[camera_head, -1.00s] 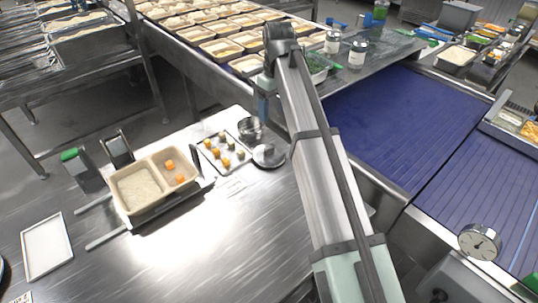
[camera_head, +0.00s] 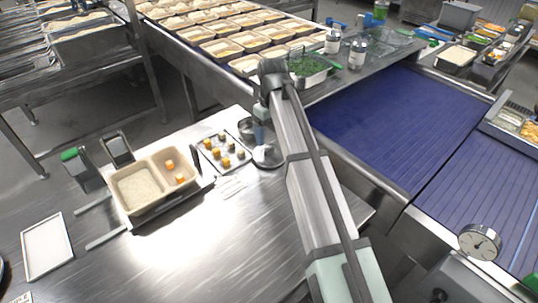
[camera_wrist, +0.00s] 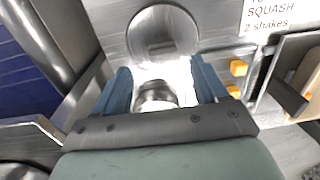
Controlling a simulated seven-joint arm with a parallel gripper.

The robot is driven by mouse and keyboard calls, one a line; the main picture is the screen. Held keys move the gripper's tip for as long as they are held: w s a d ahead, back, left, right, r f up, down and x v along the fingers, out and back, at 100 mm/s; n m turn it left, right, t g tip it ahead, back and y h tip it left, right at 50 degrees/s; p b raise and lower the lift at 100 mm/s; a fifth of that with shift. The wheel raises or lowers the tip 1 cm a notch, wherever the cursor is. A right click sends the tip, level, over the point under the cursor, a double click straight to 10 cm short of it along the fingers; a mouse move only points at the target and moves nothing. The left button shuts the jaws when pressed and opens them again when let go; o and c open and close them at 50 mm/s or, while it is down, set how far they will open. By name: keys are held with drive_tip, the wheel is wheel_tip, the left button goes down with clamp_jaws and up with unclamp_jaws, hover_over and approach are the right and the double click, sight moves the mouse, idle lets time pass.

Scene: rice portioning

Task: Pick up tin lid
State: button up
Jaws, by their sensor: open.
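The tin lid (camera_head: 267,158) is a round silver disc lying flat on the steel table, just in front of the open metal tin (camera_head: 246,128). In the wrist view the lid (camera_wrist: 162,30) shows near the top, beyond my fingertips. The tin (camera_wrist: 155,96) appears lower, between my fingers and partly hidden by the gripper body. My gripper (camera_wrist: 161,68) is open, with its blue fingers spread and nothing held. In the head view my gripper (camera_head: 261,136) hangs over the tin and lid area, and my arm hides part of both.
A small tray (camera_head: 222,165) of orange and pale pieces lies left of the lid. A printed card (camera_head: 232,187) lies in front. A two-compartment container (camera_head: 150,207) with rice and orange cubes stands further left. The blue conveyor (camera_head: 395,115) runs at right.

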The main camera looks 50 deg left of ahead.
sight(269, 145)
drive_tip(key=shift+s+d+f, duration=0.15)
drive_tip(key=shift+s+f, duration=0.05)
drive_tip(key=shift+f, duration=0.95)
drive_tip(key=shift+s+d+f, duration=0.1)
drive_tip(key=shift+s+f, duration=0.05)
drive_tip(key=shift+f, duration=1)
drive_tip(key=shift+c, duration=0.4)
drive_tip(key=c, duration=1.1)
